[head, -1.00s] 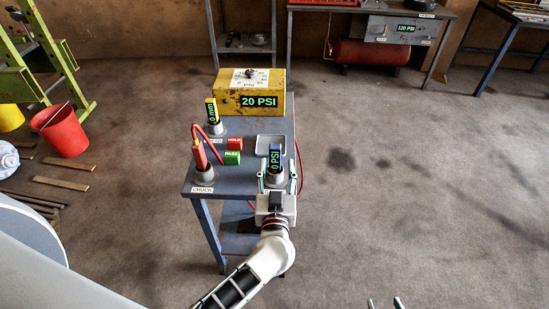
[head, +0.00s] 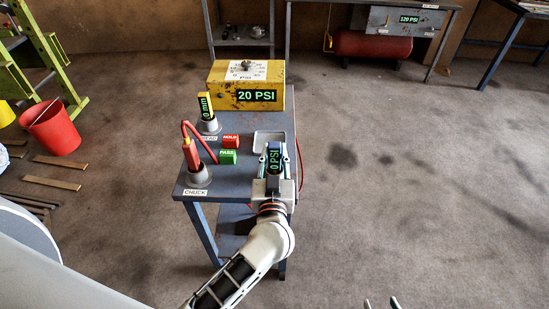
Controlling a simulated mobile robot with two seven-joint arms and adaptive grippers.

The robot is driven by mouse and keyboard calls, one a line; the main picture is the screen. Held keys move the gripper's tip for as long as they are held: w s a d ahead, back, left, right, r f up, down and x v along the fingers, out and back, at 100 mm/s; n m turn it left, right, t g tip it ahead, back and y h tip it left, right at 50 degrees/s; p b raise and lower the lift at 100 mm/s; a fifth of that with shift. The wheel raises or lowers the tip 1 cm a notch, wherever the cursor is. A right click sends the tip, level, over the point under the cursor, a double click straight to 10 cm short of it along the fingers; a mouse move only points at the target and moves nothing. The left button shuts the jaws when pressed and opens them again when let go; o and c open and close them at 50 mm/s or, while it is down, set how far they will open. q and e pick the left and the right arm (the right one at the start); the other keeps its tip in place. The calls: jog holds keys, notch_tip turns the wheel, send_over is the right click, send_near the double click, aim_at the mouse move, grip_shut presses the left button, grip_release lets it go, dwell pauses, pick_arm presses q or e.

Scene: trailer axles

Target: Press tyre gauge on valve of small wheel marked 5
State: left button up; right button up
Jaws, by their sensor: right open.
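The tyre gauge (head: 274,160), dark with a green "0 PSI" display, stands upright at the right front of the blue-grey bench. My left gripper (head: 274,158) reaches it from the front, one finger on each side of the gauge. I cannot tell whether the fingers press on it. My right gripper (head: 381,303) shows only its fingertips at the bottom edge; it is open and empty, above the floor. No wheel marked 5 and no valve can be made out in this view.
The bench (head: 232,180) also carries a red chuck tool (head: 191,154), a yellow "0 mm" gauge (head: 206,106), red HOLD (head: 231,141) and green PASS (head: 228,157) blocks, and a yellow 20 PSI box (head: 240,96). A red bucket (head: 54,128) stands left. Floor at right is clear.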

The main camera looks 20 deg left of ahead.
pick_arm(q)
grip_shut()
